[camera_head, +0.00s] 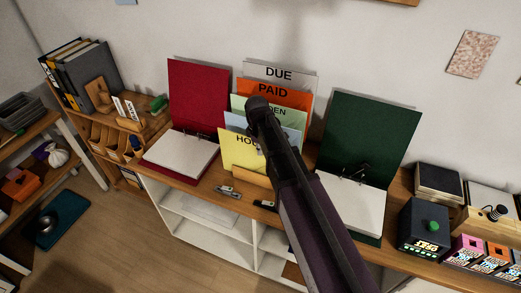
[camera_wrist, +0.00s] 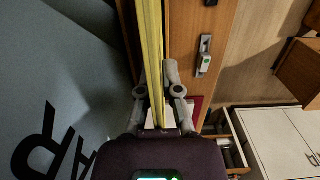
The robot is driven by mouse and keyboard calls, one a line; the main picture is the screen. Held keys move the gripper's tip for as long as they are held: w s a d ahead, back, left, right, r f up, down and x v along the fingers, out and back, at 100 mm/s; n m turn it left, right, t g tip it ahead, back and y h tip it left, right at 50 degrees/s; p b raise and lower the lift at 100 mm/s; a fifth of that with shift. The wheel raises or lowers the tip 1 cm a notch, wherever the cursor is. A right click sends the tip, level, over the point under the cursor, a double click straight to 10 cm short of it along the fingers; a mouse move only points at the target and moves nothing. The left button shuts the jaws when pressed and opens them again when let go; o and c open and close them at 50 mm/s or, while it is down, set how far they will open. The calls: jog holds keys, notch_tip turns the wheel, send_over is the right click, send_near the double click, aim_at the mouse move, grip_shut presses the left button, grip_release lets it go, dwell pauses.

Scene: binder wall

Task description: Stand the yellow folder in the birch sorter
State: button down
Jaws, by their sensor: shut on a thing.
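The yellow folder (camera_head: 236,150) is upright in the head view, in front of the other folders, its lettering partly covered by my arm. Its lower edge is close to the wooden front of the birch sorter (camera_head: 256,179); I cannot tell whether it rests inside a slot. In the wrist view the yellow folder (camera_wrist: 154,45) shows edge-on as a narrow strip between my fingers. My gripper (camera_wrist: 161,98) is shut on it. In the head view my arm hides the fingers.
A red binder (camera_head: 195,92) lies open left, a dark green binder (camera_head: 370,130) right. Small items (camera_head: 227,190) lie in front.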

jog(key=c, duration=0.7)
grip_release()
jog(key=shift+r, duration=0.2)
notch_tip(320, 180, up, 11)
jog(key=p, duration=1.1)
jog(key=shift+p, duration=0.3)
jog(key=shift+r, duration=0.1)
